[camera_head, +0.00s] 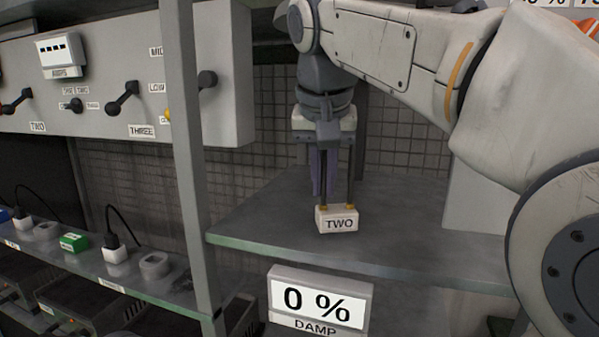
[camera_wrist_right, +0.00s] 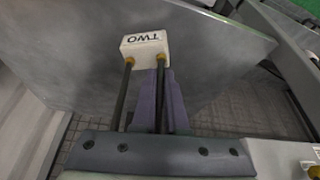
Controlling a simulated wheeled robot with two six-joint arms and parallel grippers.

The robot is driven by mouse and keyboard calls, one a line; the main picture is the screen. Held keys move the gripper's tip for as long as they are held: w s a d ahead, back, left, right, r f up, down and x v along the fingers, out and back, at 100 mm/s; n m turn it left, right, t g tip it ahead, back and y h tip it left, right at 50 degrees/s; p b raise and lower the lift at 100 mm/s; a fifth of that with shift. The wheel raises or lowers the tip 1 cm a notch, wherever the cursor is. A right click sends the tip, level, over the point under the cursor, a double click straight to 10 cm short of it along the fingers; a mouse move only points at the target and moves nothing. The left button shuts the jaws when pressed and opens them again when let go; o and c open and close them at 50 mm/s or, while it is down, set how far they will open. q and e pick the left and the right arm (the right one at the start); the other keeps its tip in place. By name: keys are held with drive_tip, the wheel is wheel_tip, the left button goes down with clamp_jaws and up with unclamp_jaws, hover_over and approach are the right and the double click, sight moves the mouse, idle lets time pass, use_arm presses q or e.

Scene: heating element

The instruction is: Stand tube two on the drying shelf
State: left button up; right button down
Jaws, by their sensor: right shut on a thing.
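Tube two is a white block labelled TWO (camera_head: 338,219) with two dark rods rising from brass-coloured collars. It is upright, block down, over the front part of the grey drying shelf (camera_head: 420,236). I cannot tell whether the block touches the shelf. My right gripper (camera_head: 323,188) points down from above, with purple fingers shut on the tube among its rods. In the right wrist view the fingers (camera_wrist_right: 158,80) close around one rod, and the white block (camera_wrist_right: 145,45) lies beyond their tips. My left gripper is not in view.
A DAMP display reading 0 % (camera_head: 319,299) stands below the shelf's front edge. A grey upright post (camera_head: 186,150) is left of the shelf. A control panel with levers (camera_head: 95,90) and a lower shelf with plugs (camera_head: 150,282) lie farther left. Shelf surface beside the tube is clear.

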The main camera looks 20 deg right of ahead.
sight(325, 182)
drive_tip(key=w, duration=0.1)
drive_tip(key=w+d+p, duration=0.2)
drive_tip(key=w, duration=0.1)
drive_tip(key=shift+f, duration=0.4)
drive_tip(key=shift+a+f, duration=0.1)
drive_tip(key=shift+f, duration=0.2)
drive_tip(key=shift+f, duration=0.1)
drive_tip(key=shift+f, duration=0.15)
drive_tip(key=c, duration=0.9)
unclamp_jaws()
drive_tip(key=shift+c, duration=0.2)
